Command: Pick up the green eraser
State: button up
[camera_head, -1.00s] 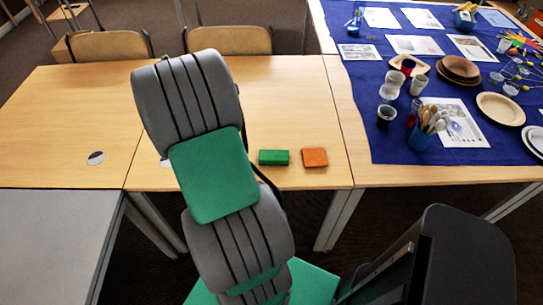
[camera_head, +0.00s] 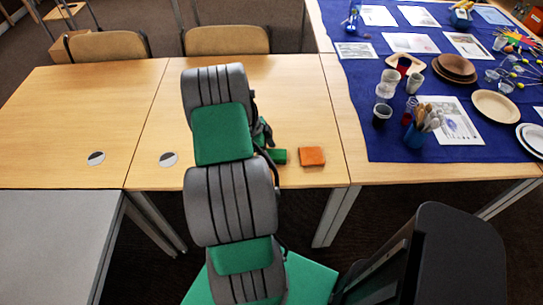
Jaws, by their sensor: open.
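The green eraser (camera_head: 279,156) lies on the light wooden table (camera_head: 315,105). Its left part is hidden behind my arm, and only its right end shows. An orange block (camera_head: 312,156) lies just to its right, with a small gap between them. My gripper (camera_head: 265,141) is mostly hidden behind my arm. A dark part of it shows at the left end of the eraser, and it is open. I cannot tell whether its fingers touch the eraser or stand around it.
To the right, a blue cloth (camera_head: 385,85) carries papers, cups, plates, bowls and a blue cup of wooden spoons (camera_head: 425,125). Two chairs (camera_head: 228,40) stand behind the table. A grey table (camera_head: 50,240) is at the lower left. The table's left part is clear.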

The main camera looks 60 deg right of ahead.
aim_at(274, 151)
jog(key=shift+f+b, duration=0.25)
jog(key=shift+b, duration=0.2)
jog(key=shift+c, duration=0.2)
jog(key=c, duration=1.4)
jog(key=shift+r, duration=0.15)
jog(key=shift+r+p, duration=0.35)
jog(key=shift+r, duration=0.05)
jog(key=r, duration=0.1)
jog(key=r+b, duration=0.1)
jog(key=w+r, duration=0.1)
jog(key=shift+d+r, duration=0.35)
jog(key=shift+r, duration=0.05)
jog(key=shift+w+d+r+p, duration=0.2)
jog(key=shift+w+d+r, duration=0.95)
jog(key=shift+w+r, duration=0.5)
jog(key=shift+w+d+r+p, duration=0.2)
jog(key=shift+w+d+r, duration=1.05)
jog(key=shift+w, duration=0.7)
jog(key=shift+w+d+r+p, duration=0.2)
jog(key=shift+w+d+r, duration=0.9)
jog(key=shift+w+r, duration=0.55)
